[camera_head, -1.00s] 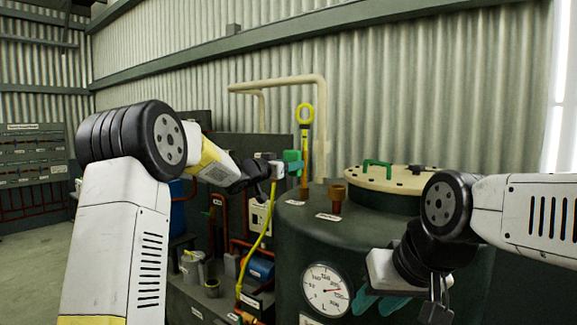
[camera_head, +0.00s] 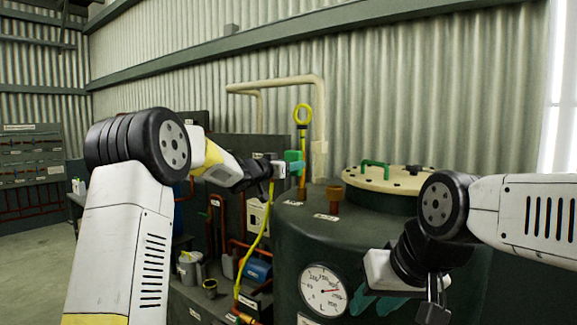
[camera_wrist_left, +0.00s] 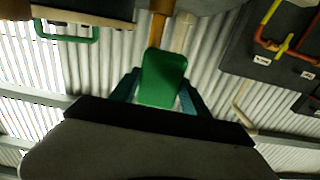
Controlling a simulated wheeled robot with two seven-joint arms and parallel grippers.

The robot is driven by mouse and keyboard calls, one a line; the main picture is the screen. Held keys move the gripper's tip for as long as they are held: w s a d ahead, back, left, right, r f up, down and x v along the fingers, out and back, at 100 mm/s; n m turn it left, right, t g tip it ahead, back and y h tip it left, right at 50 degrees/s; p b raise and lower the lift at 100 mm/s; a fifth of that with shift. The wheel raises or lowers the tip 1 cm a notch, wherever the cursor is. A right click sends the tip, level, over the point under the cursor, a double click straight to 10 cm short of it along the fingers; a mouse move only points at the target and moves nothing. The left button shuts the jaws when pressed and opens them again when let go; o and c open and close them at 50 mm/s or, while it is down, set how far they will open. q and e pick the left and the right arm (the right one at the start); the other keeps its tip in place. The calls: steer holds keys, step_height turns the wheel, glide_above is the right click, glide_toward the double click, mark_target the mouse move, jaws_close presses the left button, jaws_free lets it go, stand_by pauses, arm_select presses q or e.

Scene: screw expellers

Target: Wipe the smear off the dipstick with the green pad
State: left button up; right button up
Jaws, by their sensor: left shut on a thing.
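The dipstick (camera_head: 303,145) stands upright at the back left of the dark green tank, with a yellow ring handle on top and an orange-brown lower part. My left gripper (camera_head: 286,168) is shut on the green pad (camera_head: 294,157). The pad is at the dipstick's left side and overlaps it in the head view; I cannot tell whether they touch. In the left wrist view the pad (camera_wrist_left: 163,78) sits between the fingers, with an orange-brown shaft (camera_wrist_left: 158,28) just beyond it. The smear cannot be made out. My right gripper (camera_head: 371,304) is low before the tank, its teal fingers apart and empty.
The tank (camera_head: 300,238) has a cream lid (camera_head: 390,180) with a green handle, a brown pipe stub (camera_head: 335,197) and a pressure gauge (camera_head: 322,291). Pipes and a blue cylinder (camera_head: 258,268) stand left of the tank.

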mark_target(298, 157)
arm_select(q)
steer(key=shift+s+d+r, duration=0.45)
steer(key=shift+d+r, duration=0.1)
steer(key=shift+r, duration=0.1)
steer(key=shift+s+d+r, duration=0.4)
steer(key=shift+d+r, duration=0.15)
steer(key=shift+r, duration=0.05)
steer(key=shift+w+a+f, duration=0.1)
steer(key=shift+w+a, duration=0.8)
steer(key=shift+a, duration=0.3)
steer(key=s+d+r, duration=0.2)
steer(key=d, duration=0.1)
steer(key=shift+s+d+r, duration=0.1)
steer(key=shift+s+d, duration=0.15)
steer(key=shift+d, duration=0.05)
steer(key=v, duration=0.6)
